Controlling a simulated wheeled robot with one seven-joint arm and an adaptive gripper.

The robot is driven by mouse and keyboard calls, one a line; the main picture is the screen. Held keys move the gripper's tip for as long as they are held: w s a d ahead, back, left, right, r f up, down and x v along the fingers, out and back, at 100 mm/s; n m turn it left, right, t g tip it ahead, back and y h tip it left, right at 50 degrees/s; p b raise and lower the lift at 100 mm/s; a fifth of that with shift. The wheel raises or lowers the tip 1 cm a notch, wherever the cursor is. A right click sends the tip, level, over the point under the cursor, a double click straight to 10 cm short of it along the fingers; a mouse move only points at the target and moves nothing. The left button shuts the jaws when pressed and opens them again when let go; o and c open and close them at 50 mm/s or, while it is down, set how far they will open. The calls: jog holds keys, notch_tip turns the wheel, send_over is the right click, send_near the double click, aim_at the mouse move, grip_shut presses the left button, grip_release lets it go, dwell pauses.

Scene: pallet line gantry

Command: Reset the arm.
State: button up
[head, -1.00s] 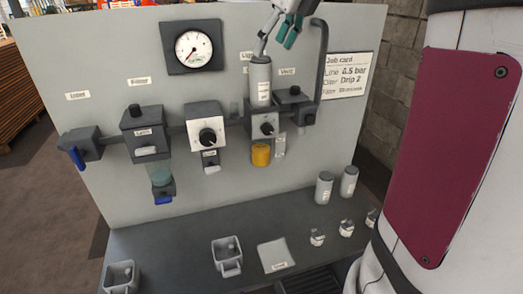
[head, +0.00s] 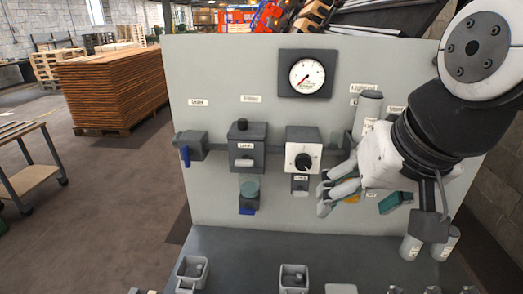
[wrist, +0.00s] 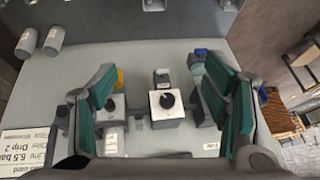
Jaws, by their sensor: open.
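My gripper (head: 357,203) is in the right half of the head view, in front of the grey panel (head: 230,85). Its fingers point left and down, and nothing shows between them. In the wrist view my gripper (wrist: 158,75) has its two teal-padded fingers wide apart, with the panel's white-faced knob unit (wrist: 167,108) visible in the gap behind. In the head view my arm and gripper hide the right part of the panel, including most of the area below the upright grey cylinder (head: 367,108).
The panel carries a gauge (head: 307,73), a blue-handled valve (head: 190,146) and a dark box unit (head: 247,145). Two grey bottles (wrist: 42,40) stand on the bench. A cart (head: 30,165) and stacked boards (head: 110,88) stand left; floor between is clear.

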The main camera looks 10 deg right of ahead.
jog(key=s+f+n, duration=0.2)
jog(key=shift+a+n, duration=0.3)
jog(key=shift+n, duration=0.1)
